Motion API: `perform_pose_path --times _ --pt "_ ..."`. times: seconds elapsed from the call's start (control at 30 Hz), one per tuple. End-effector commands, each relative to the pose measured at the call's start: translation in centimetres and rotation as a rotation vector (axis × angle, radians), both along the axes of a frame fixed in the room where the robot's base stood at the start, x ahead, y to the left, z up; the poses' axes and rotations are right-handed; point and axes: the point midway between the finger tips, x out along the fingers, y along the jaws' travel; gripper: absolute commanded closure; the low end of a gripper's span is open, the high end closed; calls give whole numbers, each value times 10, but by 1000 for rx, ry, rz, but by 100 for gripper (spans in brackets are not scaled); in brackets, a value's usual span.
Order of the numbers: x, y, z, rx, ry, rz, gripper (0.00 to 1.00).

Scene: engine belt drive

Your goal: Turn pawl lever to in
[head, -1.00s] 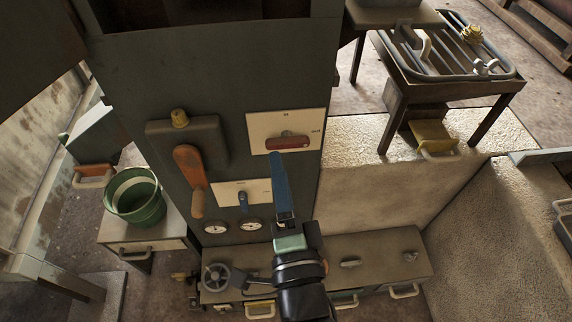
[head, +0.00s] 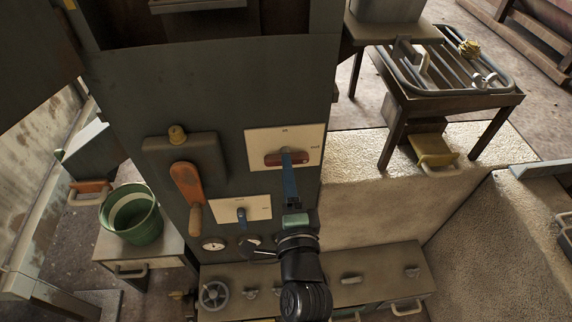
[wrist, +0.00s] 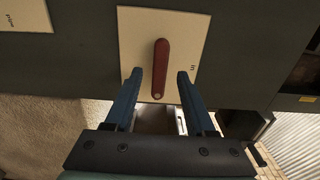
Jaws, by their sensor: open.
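The red lever (head: 272,160) lies level across its white plate (head: 258,140) on the dark cabinet front. Small marks are printed at the plate's top and right edge. In the wrist view the red lever (wrist: 161,62) stands upright in the picture, and the mark to its right on the plate (wrist: 190,30) reads "in". My gripper (head: 287,155) is at the lever from below in the head view and covers its middle. In the wrist view my gripper (wrist: 160,75) is open, one blue finger on each side of the lever, with gaps showing. Whether the fingertips reach its depth cannot be told.
A smaller white plate with a blue lever (head: 241,213) is just lower left. An orange handle (head: 187,185) hangs from a box further left. Gauges (head: 213,244) and a bench with a handwheel (head: 214,295) lie below. A green bucket (head: 133,215) stands left.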

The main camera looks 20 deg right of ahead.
Motion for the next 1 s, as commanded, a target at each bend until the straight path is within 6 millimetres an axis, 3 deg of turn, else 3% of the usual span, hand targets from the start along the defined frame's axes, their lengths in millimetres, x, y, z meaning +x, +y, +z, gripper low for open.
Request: perform_pose_path --times 0.2,0.53,0.83,1.0 --pt "18 -5 0 -1 1 0 45" --pt "20 -5 0 -1 1 0 45" --pt "20 -5 0 -1 1 0 97" --pt "20 -5 0 -1 1 0 100"
